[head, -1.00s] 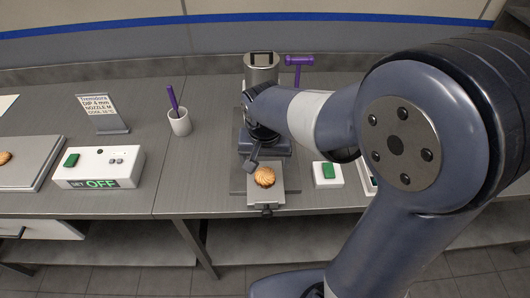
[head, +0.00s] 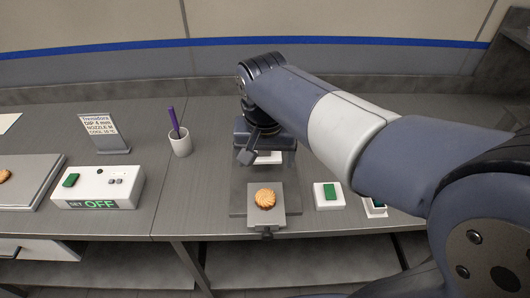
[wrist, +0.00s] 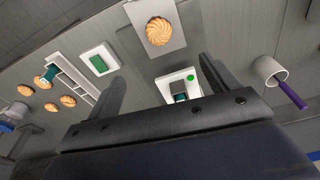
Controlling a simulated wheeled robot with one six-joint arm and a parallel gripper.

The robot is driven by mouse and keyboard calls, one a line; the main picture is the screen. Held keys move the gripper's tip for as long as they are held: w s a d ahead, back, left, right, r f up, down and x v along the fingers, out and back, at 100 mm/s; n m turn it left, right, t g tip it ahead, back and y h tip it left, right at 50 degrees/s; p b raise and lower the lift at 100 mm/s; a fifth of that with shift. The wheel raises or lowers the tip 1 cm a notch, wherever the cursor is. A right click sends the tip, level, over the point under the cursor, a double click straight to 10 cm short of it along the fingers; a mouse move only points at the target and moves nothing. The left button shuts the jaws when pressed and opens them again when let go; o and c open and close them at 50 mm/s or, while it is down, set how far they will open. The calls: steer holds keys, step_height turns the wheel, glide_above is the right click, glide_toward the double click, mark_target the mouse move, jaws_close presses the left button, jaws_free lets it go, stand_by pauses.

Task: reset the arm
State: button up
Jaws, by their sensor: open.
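My gripper is open and empty in the wrist view (wrist: 160,88), with its two dark fingers spread wide apart. In the head view my arm reaches in from the right and its end hangs above the back of the press-like station, so the fingertips cannot be made out there. A round golden biscuit (head: 265,198) lies on a small grey plate (head: 281,217) in front of my gripper. The biscuit also shows at the top of the wrist view (wrist: 159,31), beyond the fingers and apart from them.
A white box with a green button (head: 328,195) stands right of the plate. A white control box reading OFF (head: 98,187), a cup with a purple stick (head: 180,145) and a sign (head: 104,131) stand left. The wrist view shows several biscuits beside a slotted white tray (wrist: 73,77).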

glide_toward(266, 195)
steer(key=f, duration=0.2)
steer(key=w+f, duration=0.1)
steer(key=f, duration=0.2)
steer(key=shift+w, duration=0.15)
steer(key=shift+f+b, duration=0.5)
steer(key=shift+b, duration=0.15)
steer(key=shift+r, duration=0.1)
